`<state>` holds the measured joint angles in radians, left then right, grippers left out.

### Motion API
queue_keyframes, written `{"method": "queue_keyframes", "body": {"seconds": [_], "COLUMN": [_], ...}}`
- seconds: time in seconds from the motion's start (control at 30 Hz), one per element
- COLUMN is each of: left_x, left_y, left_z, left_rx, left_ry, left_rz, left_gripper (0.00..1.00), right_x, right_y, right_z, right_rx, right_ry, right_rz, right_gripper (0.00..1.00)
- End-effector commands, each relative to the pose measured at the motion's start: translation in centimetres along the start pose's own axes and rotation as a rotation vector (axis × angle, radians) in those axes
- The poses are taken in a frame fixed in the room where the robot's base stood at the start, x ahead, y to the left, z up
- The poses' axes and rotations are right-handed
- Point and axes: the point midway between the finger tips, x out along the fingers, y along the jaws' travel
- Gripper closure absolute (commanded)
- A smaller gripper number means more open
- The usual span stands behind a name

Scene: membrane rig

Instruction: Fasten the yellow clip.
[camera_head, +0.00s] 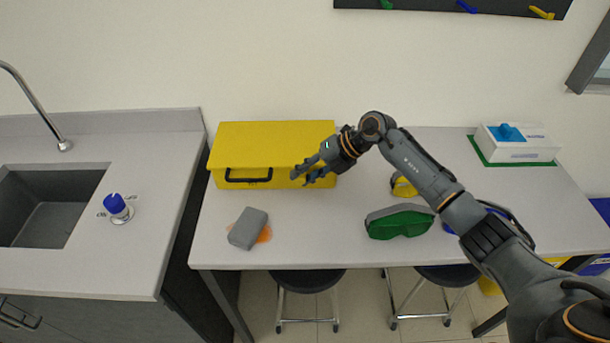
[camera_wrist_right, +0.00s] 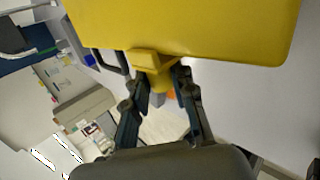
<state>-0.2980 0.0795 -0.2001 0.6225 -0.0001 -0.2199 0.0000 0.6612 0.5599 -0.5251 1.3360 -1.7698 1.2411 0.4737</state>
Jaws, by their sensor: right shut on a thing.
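A yellow case (camera_head: 270,145) with a black handle (camera_head: 248,176) stands closed at the back left of the table. It also fills the top of the right wrist view (camera_wrist_right: 190,22). The yellow clip (camera_wrist_right: 150,62) sits at the case's edge, beside the handle, in the right wrist view. My right gripper (camera_head: 303,174) is at the right part of the case's front. In the wrist view its two fingers (camera_wrist_right: 163,84) close on the clip from both sides. In the head view the gripper hides the clip. I cannot tell whether the clip is latched. My left gripper is not in view.
A grey block (camera_head: 247,228) lies on something orange at the front left. Green-and-grey goggles (camera_head: 399,223) lie at the front middle. A yellow object (camera_head: 402,187) is partly behind my right arm. A white box (camera_head: 516,146) stands at the back right. The table's centre is clear.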

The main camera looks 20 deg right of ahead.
Motion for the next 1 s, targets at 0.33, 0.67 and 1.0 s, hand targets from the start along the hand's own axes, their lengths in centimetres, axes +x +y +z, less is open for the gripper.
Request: {"method": "queue_keyframes", "body": {"seconds": [0.33, 0.67, 1.0], "left_x": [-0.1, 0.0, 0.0], "left_y": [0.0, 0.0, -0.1], "left_z": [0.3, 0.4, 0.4], "left_rx": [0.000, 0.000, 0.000], "left_ry": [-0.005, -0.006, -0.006], "left_rz": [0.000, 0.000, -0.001], "left_gripper": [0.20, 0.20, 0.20], "right_x": [-0.7, -0.6, -4.0], "right_y": [0.5, 0.2, 0.1], "right_z": [0.9, 0.8, 0.8], "right_rx": [-0.011, -0.007, -0.009], "right_ry": [-0.029, -0.026, -0.029], "right_rz": [0.007, 0.004, 0.001], "right_gripper": [0.65, 0.51, 0.51]}}
